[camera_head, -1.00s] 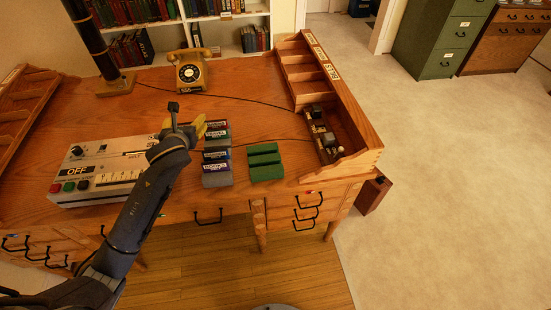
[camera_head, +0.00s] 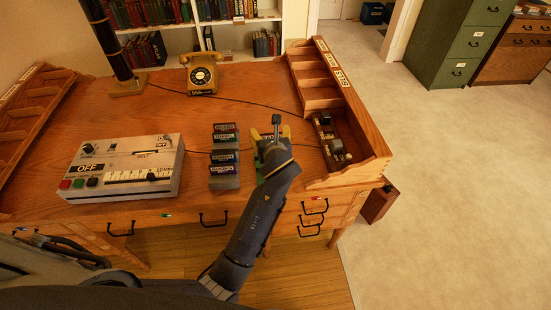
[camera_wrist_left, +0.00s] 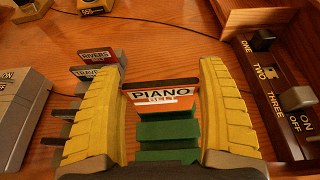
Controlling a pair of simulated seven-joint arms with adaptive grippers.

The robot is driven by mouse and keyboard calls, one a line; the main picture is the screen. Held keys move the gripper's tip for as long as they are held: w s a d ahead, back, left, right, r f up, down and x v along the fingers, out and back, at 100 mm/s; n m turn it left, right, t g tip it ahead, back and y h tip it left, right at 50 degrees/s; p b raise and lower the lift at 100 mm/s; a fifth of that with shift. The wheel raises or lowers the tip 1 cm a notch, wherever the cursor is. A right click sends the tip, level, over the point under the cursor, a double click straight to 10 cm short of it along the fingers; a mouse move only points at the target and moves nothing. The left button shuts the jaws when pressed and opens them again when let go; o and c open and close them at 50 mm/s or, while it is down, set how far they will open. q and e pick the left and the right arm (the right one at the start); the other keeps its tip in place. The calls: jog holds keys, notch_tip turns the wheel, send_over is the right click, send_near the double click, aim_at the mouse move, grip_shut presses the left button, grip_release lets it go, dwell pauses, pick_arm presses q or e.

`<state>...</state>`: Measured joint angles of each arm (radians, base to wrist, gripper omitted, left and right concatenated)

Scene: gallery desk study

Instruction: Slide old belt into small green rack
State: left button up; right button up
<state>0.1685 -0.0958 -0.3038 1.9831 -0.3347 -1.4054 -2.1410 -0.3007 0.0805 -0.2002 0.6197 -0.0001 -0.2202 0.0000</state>
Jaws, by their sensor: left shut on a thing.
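My left gripper (camera_head: 271,134) is over the small green rack (camera_head: 259,178) on the desk. In that view the green rack's steps (camera_wrist_left: 168,132) show just below and behind the cartridge. I cannot tell whether the cartridge touches the rack. In the head view the arm hides most of the rack and the cartridge. My right gripper is not in view.
A grey rack (camera_head: 224,183) with several labelled cartridges stands left of the green rack. A control box (camera_head: 125,168) with an OFF sign is further left. A wooden shelf unit (camera_head: 372,172) with switches borders the right. A telephone (camera_head: 201,74) stands at the back.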

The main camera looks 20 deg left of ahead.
pick_arm(q)
jog(key=shift+f, duration=3.55)
jog(key=shift+f, duration=0.15)
jog(key=o, duration=1.1)
jog(key=shift+s+d+r, duration=0.15)
jog(key=shift+s+r, duration=0.05)
jog(key=v, duration=1.1)
jog(key=shift+s+d+r, duration=0.1)
jog(key=shift+s+r, duration=0.15)
